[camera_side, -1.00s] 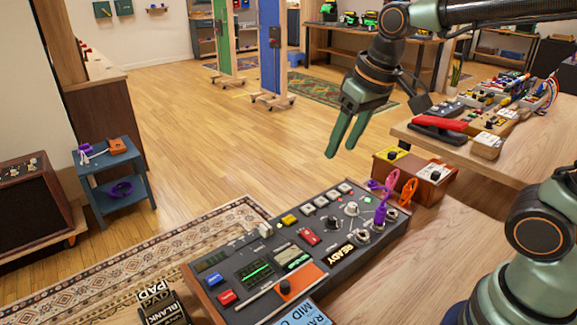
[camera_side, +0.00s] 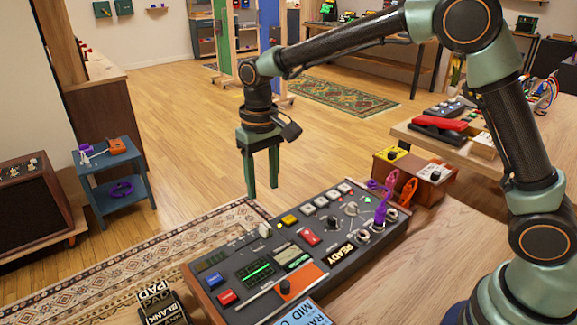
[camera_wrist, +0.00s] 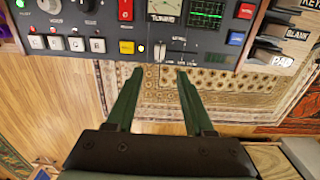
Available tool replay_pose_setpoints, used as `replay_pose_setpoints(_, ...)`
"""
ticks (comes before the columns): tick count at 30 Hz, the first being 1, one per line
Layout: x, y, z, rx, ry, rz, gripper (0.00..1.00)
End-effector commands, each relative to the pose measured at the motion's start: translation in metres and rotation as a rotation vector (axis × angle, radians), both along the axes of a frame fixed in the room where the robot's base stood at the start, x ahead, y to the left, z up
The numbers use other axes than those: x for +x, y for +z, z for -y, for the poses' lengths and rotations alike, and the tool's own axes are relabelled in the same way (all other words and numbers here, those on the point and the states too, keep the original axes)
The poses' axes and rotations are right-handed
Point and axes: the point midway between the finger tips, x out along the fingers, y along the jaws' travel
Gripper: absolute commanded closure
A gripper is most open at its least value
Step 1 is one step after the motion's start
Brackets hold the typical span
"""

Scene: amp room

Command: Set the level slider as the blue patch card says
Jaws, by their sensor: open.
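The dark console (camera_side: 225,262) lies on the wooden table. What looks like the level slider is a pale cap (camera_side: 265,230) at its far edge, beside a yellow button. In the wrist view the slider cap (camera_wrist: 160,51) sits near the left of a short slot with small labels, too small to read. My gripper (camera_side: 262,190) is open and empty, fingers down, above and just beyond the console's far edge. In the wrist view its fingertips (camera_wrist: 160,72) are short of the cap.
A patterned rug (camera_side: 120,272) lies on the floor beyond.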

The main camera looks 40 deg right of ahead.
Motion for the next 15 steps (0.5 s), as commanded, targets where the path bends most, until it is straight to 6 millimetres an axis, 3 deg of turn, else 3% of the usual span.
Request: replay_pose_setpoints(15,-0.001,-0.091,0.001,-0.001,0.0,-0.003,0.47)
